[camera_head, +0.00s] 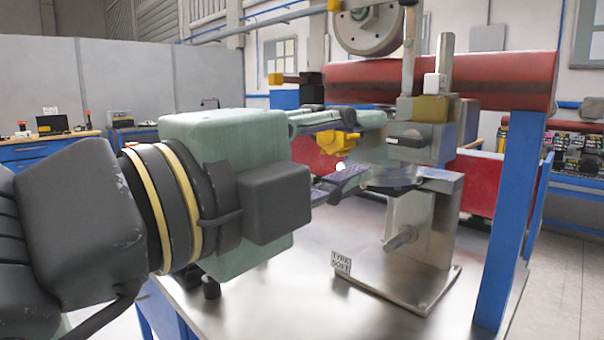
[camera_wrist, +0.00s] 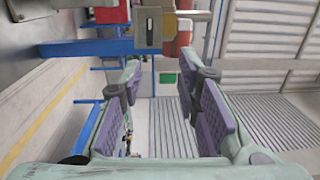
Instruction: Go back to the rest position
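My gripper (camera_head: 372,146) reaches in from the left of the head view, with a pale green body and purple finger pads. In the wrist view its two fingers (camera_wrist: 160,88) stand well apart with nothing held between the pads. In the head view the fingertips lie in front of or beside a metal stand (camera_head: 440,220); I cannot tell whether they touch it. A yellow part (camera_head: 338,144) shows between the fingers in the head view, but it seems to lie behind them.
The stand's plate (camera_head: 385,285) rests on a metal table (camera_head: 300,300), beside a small lettered sign (camera_head: 341,262). A grey wheel (camera_head: 368,27) hangs above. A red cylinder (camera_head: 500,80) and a blue post (camera_head: 510,220) are close at the right. Floor (camera_head: 570,285) is clear at far right.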

